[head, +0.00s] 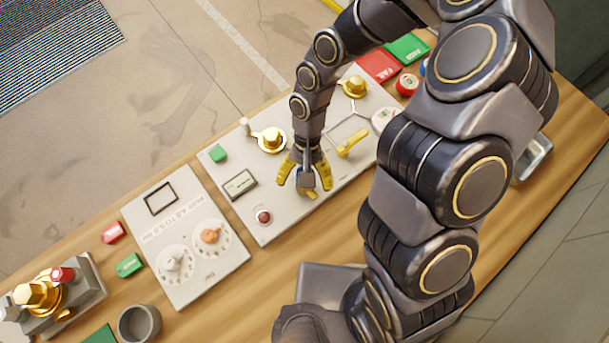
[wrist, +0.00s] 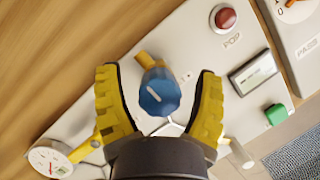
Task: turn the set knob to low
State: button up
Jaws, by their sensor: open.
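A blue knob (wrist: 160,92) with a white pointer line sits on the pale valve panel (wrist: 205,45). In the wrist view the line slants toward the upper left. A short yellow piece (wrist: 146,60) sticks out beside the knob. I can read no "set" or "low" mark near it. My gripper (wrist: 157,72) is open, with one yellow finger on each side of the knob and visible gaps between. In the head view my gripper (head: 304,178) points down over the panel and hides most of the knob.
A red button (head: 264,216), a small display (head: 239,184) and a yellow lever (head: 352,143) are near my gripper. Brass valves (head: 271,138) stand behind it. A second panel (head: 190,285) with an orange knob (head: 210,236) and a grey knob (head: 173,262) lies left.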

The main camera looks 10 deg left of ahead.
jog(key=c, duration=1.1)
jog(key=shift+c, duration=0.2)
jog(key=shift+n, duration=0.3)
jog(key=n+h, duration=0.1)
jog(key=n, duration=0.1)
jog(key=n+h, duration=0.1)
jog(key=n, duration=0.2)
jog(key=shift+w+d+t, duration=0.15)
jog(key=shift+d+t, duration=0.05)
jog(key=shift+t, duration=0.2)
jog(key=n+t+h, duration=0.1)
jog(key=n, duration=0.5)
jog(key=shift+w+d+n+t+h, duration=0.1)
jog(key=shift+n+t+h, duration=0.3)
jog(key=n+t, duration=0.1)
jog(key=n, duration=0.1)
jog(key=n+t, duration=0.1)
jog(key=n, duration=0.2)
jog(key=shift+w+h, duration=0.15)
jog(key=shift+h, duration=0.15)
jog(key=n+t, duration=0.1)
jog(key=n, duration=0.2)
jog(key=n+t, duration=0.1)
jog(key=n, duration=0.2)
jog(key=shift+w, duration=0.2)
jog(key=shift+n, duration=0.3)
